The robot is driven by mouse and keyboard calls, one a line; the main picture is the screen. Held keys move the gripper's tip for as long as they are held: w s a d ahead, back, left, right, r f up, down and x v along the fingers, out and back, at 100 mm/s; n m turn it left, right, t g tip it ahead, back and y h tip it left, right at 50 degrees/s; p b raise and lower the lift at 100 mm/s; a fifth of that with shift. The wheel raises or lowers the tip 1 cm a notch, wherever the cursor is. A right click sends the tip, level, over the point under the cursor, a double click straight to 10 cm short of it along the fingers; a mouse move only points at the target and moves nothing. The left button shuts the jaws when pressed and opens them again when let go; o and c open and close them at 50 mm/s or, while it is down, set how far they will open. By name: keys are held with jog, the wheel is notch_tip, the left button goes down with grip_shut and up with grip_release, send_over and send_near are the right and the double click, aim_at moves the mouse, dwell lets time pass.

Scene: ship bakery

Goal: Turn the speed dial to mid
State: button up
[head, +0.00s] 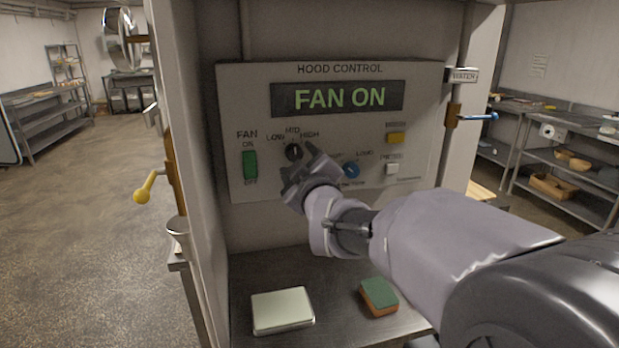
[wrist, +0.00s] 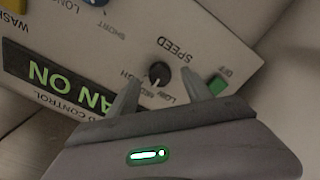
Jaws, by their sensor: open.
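The speed dial (head: 293,151) is a small round black knob on the hood control panel, under the labels LOW, MID and HIGH. It also shows in the wrist view (wrist: 160,73), upside down, with a small pale mark near its rim; which label the mark points at is too small to tell. My gripper (head: 298,165) is open in front of the panel, just below and beside the dial. In the wrist view the two fingers (wrist: 162,84) stand apart, with the dial between and slightly beyond their tips. No contact is visible.
The display (head: 338,97) reads FAN ON. A green fan switch (head: 250,165) is left of the dial; a blue knob (head: 351,170), a yellow button (head: 396,138) and a white button (head: 392,169) are to the right. A pale box (head: 282,310) and a sponge (head: 379,296) lie on the counter below.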

jog(key=p+v, duration=0.1)
jog(key=v, duration=1.3)
jog(key=shift+s, duration=0.35)
